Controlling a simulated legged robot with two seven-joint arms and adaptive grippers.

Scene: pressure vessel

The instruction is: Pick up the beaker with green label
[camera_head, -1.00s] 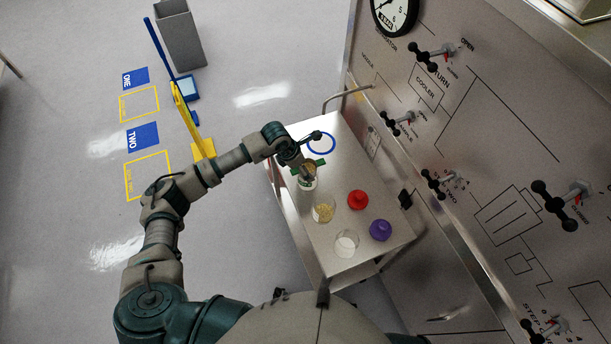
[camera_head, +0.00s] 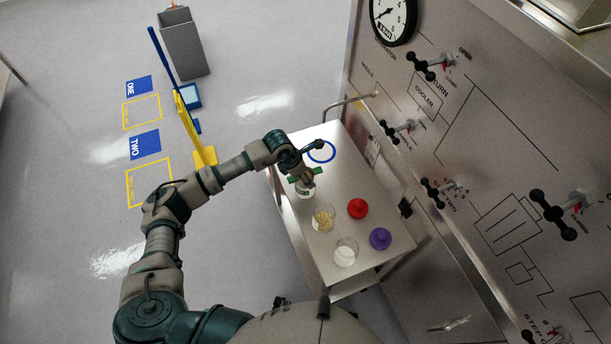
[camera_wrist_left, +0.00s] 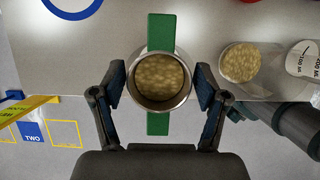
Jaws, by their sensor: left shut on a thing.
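The beaker with green label (camera_wrist_left: 160,80) holds tan granules and sits between the fingers of my left gripper (camera_wrist_left: 160,92) in the left wrist view. Green strips stick out from it on two opposite sides. In the head view this beaker (camera_head: 306,192) is partly hidden under my left gripper (camera_head: 304,178), over the left side of the cart top. The gripper is shut on it. I cannot tell whether its base touches the cart. My right gripper is not in view.
The cart top (camera_head: 350,185) also holds a second beaker with granules (camera_head: 323,217), a beaker with pale contents (camera_head: 346,252), a red stopper (camera_head: 357,208), a purple stopper (camera_head: 380,238) and a blue ring (camera_head: 321,152). A panel with black valve handles (camera_head: 430,64) stands at right.

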